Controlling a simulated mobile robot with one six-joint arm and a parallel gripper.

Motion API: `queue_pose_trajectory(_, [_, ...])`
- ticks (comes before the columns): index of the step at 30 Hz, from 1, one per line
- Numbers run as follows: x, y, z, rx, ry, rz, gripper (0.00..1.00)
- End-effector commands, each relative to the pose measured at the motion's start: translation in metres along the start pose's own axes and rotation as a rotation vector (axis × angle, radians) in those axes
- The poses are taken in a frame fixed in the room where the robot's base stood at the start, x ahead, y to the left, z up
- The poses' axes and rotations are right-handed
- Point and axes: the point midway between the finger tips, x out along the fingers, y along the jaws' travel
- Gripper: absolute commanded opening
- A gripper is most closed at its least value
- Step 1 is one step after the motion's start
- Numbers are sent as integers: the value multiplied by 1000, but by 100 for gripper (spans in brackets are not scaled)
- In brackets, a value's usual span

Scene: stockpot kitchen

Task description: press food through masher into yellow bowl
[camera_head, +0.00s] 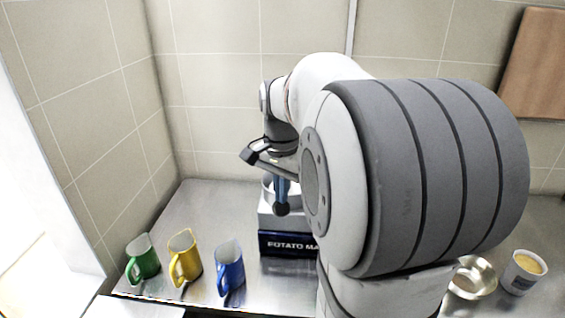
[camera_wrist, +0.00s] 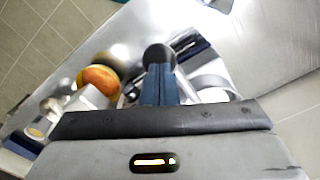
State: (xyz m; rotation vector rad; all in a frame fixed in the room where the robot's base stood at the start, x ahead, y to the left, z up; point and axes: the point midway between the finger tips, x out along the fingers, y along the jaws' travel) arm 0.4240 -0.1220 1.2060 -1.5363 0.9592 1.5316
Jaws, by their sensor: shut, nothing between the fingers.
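The potato masher (camera_head: 287,242) is a white unit with a dark blue front lettered "POTATO MA" and stands on the steel counter. Its white round top is partly hidden behind my gripper (camera_head: 281,208). My gripper points down at the masher's top, with its blue fingers and black tips together and empty. I cannot tell whether it touches the masher. In the wrist view the closed fingertips (camera_wrist: 158,56) stand beside a white ring (camera_wrist: 212,84), which looks like the masher's top. A yellow mug-like vessel with a handle (camera_head: 184,258) stands left of the masher. No food shows clearly inside the masher.
A green mug (camera_head: 142,259) and a blue mug (camera_head: 230,268) flank the yellow one. A metal bowl (camera_head: 472,279) and a white tub with yellow contents (camera_head: 523,272) stand at right. An orange round thing (camera_wrist: 100,79) shows in the wrist view. My arm hides the counter's middle.

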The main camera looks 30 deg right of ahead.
Motion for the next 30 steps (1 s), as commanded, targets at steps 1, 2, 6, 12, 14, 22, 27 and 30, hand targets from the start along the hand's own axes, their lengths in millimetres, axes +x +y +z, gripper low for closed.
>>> queue_pose_trajectory(1, [5, 1, 2, -1, -9, 9, 0])
queue_pose_trajectory(2, [5, 1, 2, -1, -9, 9, 0])
queue_pose_trajectory(6, [5, 1, 2, -1, -9, 9, 0])
queue_pose_trajectory(12, [3, 1, 1, -1, -9, 9, 0])
queue_pose_trajectory(14, [0, 1, 1, -1, -9, 9, 0])
queue_pose_trajectory(22, [-24, 0, 1, -1, -4, 4, 0])
queue_pose_trajectory(27, [-39, 0, 0, -1, -2, 3, 0])
queue_pose_trajectory(30, [-47, 0, 0, -1, -2, 2, 0])
